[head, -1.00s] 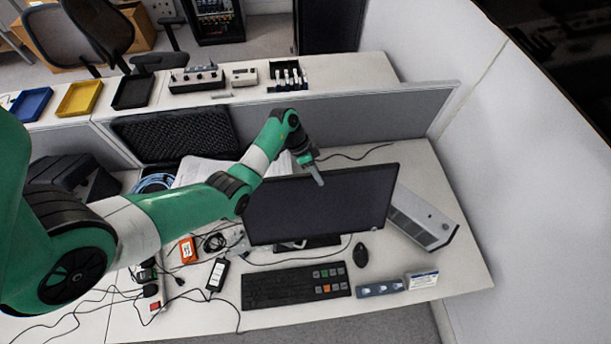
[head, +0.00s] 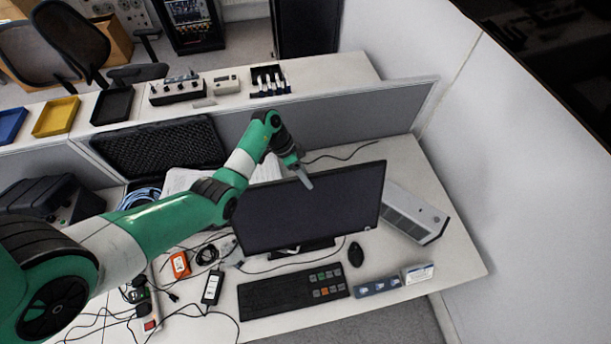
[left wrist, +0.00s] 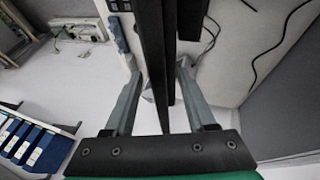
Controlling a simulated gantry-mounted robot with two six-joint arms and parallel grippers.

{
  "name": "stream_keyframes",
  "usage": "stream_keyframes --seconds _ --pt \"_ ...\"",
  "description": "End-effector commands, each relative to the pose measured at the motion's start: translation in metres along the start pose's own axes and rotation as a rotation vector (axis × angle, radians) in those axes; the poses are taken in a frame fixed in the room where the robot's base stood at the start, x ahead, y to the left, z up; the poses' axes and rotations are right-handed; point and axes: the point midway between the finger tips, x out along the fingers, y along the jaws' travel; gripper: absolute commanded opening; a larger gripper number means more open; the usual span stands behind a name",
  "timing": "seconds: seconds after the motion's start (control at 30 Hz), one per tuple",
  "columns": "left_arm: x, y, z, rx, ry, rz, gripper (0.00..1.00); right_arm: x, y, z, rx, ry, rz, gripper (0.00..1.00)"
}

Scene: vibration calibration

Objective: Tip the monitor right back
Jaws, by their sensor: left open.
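The black monitor (head: 310,212) stands on the desk, its dark screen facing the near side and its stand foot (head: 303,248) below. My left gripper (head: 306,180) is at the middle of its top edge, with a finger showing in front of the screen. In the left wrist view, the monitor (left wrist: 152,45) appears as a thin dark slab, edge-on, between the two grey fingers of my left gripper (left wrist: 158,68). The fingers are spread, with a gap beside the slab. The monitor's back is hidden in the head view. My right gripper is out of view.
A keyboard (head: 292,291) and mouse (head: 355,254) lie in front of the monitor. A grey-white box (head: 412,215) lies to its right. A partition (head: 330,122) runs behind. Cables and an orange device (head: 180,264) lie to the left.

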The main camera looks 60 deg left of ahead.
Motion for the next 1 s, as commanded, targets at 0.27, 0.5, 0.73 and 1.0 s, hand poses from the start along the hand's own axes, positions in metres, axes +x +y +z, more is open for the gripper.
stream_keyframes --seconds 0.27,0.5,0.73,1.0 --pt "-0.06 -0.001 -0.002 0.0 0.004 -0.006 0.56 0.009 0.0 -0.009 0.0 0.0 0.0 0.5" --pt "-0.104 -0.001 -0.001 -0.001 0.002 -0.005 0.56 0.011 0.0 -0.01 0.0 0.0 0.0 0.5" --pt "-0.113 -0.001 0.0 -0.001 0.001 -0.002 0.56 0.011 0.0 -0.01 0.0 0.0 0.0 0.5" --pt "-0.112 -0.001 0.0 0.0 0.001 -0.002 0.56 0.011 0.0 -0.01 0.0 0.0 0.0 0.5"
